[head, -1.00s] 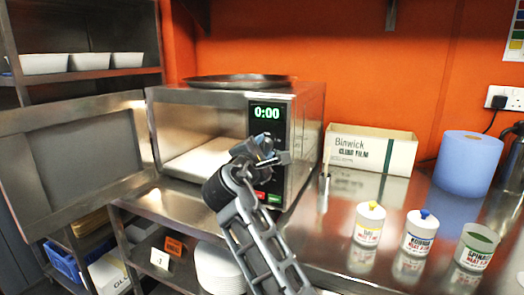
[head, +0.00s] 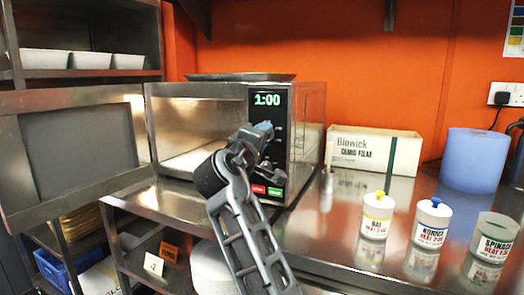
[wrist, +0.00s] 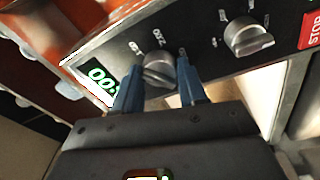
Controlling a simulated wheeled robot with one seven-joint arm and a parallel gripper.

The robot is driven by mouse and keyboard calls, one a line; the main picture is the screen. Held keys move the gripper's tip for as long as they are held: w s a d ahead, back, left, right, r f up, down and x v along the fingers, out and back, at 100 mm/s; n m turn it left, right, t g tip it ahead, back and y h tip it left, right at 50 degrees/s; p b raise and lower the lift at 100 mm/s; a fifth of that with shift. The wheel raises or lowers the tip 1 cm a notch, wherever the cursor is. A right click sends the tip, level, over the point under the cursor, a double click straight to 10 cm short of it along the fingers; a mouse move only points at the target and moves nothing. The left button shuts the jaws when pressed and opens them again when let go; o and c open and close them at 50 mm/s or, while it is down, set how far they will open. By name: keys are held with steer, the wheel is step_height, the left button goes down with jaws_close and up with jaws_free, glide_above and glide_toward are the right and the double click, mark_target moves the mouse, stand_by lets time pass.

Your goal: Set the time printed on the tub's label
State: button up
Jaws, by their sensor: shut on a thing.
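The microwave (head: 307,140) stands on the steel counter with its door open to the left. Its display (head: 267,100) reads 1:00; part of it shows tilted in the wrist view (wrist: 101,84). My gripper (head: 260,142) is at the control panel, and in the wrist view its blue fingers (wrist: 160,78) are shut on a round grey knob (wrist: 158,68). Three labelled tubs stand on the right: DAL (head: 375,217) with a yellow knob on its lid, KORMA (head: 431,224) with a blue one, and SPINACH (head: 494,240) with a green top. Their heating times are too small to read surely.
A second knob (wrist: 247,35) and a red STOP button (wrist: 311,30) sit beside the gripped knob. The open door (head: 78,150) fills the left side. A cling film box (head: 370,152) and blue roll (head: 472,160) stand behind the tubs. A pan (head: 240,77) rests on the microwave.

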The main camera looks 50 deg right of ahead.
steer(key=m+b, duration=0.3)
steer(key=m, duration=0.1)
steer(key=m+g+b, duration=0.1)
steer(key=m+b, duration=0.3)
steer(key=shift+w+f+h+b, duration=0.2)
steer(key=shift+h+b, duration=0.1)
steer(key=shift+h, duration=0.1)
steer(key=shift+m, duration=0.3)
steer(key=shift+r, duration=0.1)
steer(key=o, duration=1)
steer(key=shift+o, duration=0.2)
steer(key=shift+s+a, duration=0.1)
steer(key=r+v, duration=0.1)
steer(key=v, duration=0.6)
steer(key=shift+a+f, duration=0.35)
steer(key=shift+f, duration=0.15)
steer(key=shift+s, duration=0.1)
